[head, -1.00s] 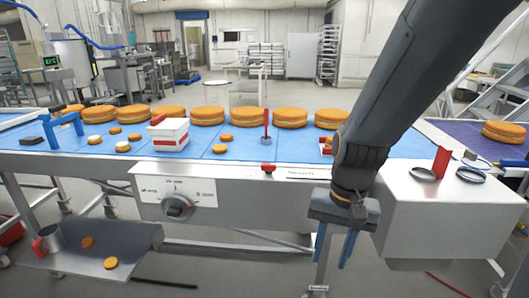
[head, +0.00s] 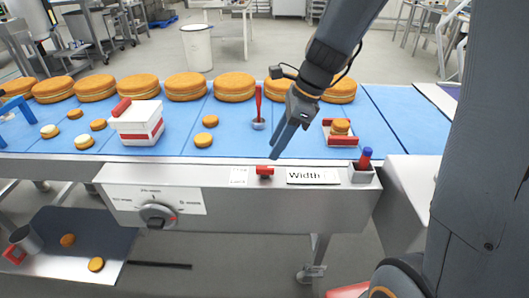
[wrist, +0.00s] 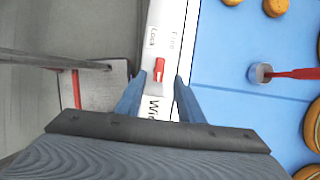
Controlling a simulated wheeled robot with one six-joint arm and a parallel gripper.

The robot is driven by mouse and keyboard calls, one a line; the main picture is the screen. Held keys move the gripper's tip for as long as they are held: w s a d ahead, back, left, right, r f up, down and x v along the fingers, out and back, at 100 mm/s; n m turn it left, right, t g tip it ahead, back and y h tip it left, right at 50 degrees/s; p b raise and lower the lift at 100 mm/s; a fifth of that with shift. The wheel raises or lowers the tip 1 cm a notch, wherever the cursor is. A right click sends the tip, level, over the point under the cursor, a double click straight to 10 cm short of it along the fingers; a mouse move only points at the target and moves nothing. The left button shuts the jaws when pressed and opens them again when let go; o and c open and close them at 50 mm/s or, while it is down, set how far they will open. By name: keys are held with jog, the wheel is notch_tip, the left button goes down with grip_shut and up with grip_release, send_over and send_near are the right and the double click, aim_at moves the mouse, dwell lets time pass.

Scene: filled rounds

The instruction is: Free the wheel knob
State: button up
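A round grey wheel knob (head: 157,215) sits on the white dial plate at the front of the machine, with print around it. To its right, a small red catch (head: 264,171) sits at the front rail. In the wrist view the red catch (wrist: 159,68) lies beside the printed words "Lock" and "Free"; I cannot tell surely which it is set to. My gripper (head: 278,153) points down above the rail near the red catch. In the wrist view its fingers (wrist: 159,84) are apart and empty, with the catch showing between and beyond the tips, apparently not touched.
A "Width" label (head: 313,176) and a holder with a blue-topped red piece (head: 365,158) are right of the catch. A red-handled tool (head: 259,112) stands on the blue belt (head: 235,150). A white-and-red box (head: 137,123) and several cakes lie on the belt.

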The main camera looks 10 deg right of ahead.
aim_at(266, 166)
jog(key=x, duration=0.7)
jog(key=shift+d+f, duration=0.2)
jog(key=shift+f, duration=0.05)
